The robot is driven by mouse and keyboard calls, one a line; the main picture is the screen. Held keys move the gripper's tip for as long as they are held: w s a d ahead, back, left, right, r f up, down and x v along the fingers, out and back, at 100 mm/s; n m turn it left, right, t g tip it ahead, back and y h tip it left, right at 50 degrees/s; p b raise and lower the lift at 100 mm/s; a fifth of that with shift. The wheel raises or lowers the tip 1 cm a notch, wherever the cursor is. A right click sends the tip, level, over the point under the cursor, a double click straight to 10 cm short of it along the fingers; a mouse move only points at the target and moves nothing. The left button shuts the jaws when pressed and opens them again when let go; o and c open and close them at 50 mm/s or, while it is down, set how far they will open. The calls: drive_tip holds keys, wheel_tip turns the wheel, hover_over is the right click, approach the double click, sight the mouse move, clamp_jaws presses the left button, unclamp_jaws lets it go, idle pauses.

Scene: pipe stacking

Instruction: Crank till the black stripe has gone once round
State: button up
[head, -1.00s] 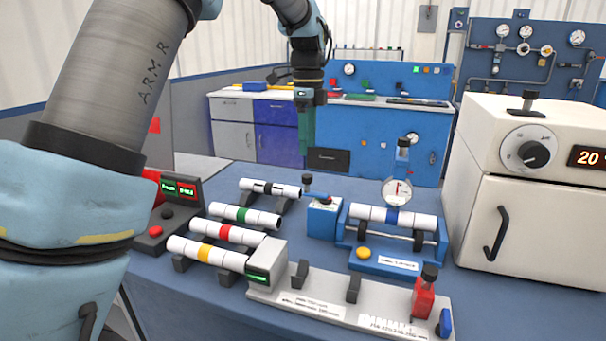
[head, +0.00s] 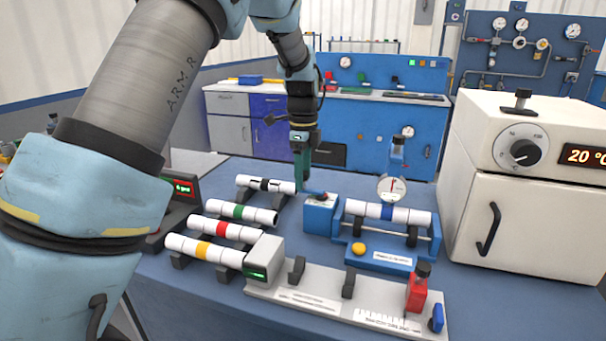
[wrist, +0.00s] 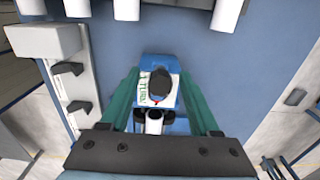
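A pipe with a black stripe (head: 256,182) lies on the rack at the back left. A different pipe, with a blue stripe (head: 387,212), rests on the black rollers of the blue stand. The blue crank box (head: 319,215) stands at that stand's left end. Its short blue crank arm (head: 313,193) reaches left. My gripper (head: 303,188) points down over the end of this arm. In the wrist view its green fingers are apart, on either side of a black knob (wrist: 158,85), with gaps showing. In the head view the fingers hide the knob.
Pipes with green, red and yellow stripes (head: 205,251) lie on the left racks. A grey measuring bench (head: 315,290) is in front. A dial gauge (head: 392,190) stands behind the roller stand. A white oven (head: 540,210) stands at the right.

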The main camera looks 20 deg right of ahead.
clamp_jaws()
